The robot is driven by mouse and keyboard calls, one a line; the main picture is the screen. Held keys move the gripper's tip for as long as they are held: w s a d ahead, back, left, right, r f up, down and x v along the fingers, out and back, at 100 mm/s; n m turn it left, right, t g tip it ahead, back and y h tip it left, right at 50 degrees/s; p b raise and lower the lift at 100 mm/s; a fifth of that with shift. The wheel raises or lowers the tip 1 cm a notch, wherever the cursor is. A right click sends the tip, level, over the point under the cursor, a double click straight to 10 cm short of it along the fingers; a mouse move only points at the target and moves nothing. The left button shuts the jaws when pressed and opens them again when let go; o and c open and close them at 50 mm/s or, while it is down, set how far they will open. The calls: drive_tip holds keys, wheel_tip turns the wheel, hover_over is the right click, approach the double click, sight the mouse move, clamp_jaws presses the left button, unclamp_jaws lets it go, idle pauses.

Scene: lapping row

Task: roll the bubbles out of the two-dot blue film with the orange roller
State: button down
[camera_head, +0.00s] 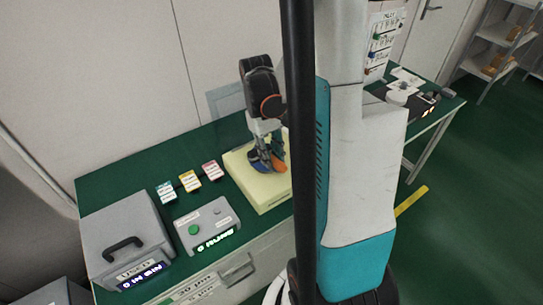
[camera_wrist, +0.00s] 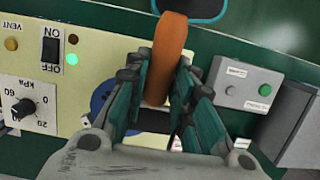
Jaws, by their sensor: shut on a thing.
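My gripper (camera_head: 266,154) is over the cream box (camera_head: 265,196) on the green bench. In the wrist view my gripper (camera_wrist: 160,105) is shut on the orange roller (camera_wrist: 165,58), which sticks out between the dark green fingers. The roller (camera_head: 279,164) also shows at the gripper in the head view. A blue round film (camera_head: 254,167) lies on top of the cream box, partly hidden by the gripper. In the wrist view a strip of blue film (camera_wrist: 101,98) shows beside the left finger. Its dots are not visible, and I cannot tell whether the roller touches it.
The cream box's panel has an ON/OFF switch (camera_wrist: 51,46), a lit green lamp (camera_wrist: 71,60) and a kPa knob (camera_wrist: 22,107). A grey button box (camera_head: 207,225) and a lidded grey USED box (camera_head: 125,240) stand left. Small labelled holders (camera_head: 189,181) stand behind.

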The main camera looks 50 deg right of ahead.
drive_tip(key=shift+r+p, duration=1.2)
drive_tip(key=shift+r, duration=0.75)
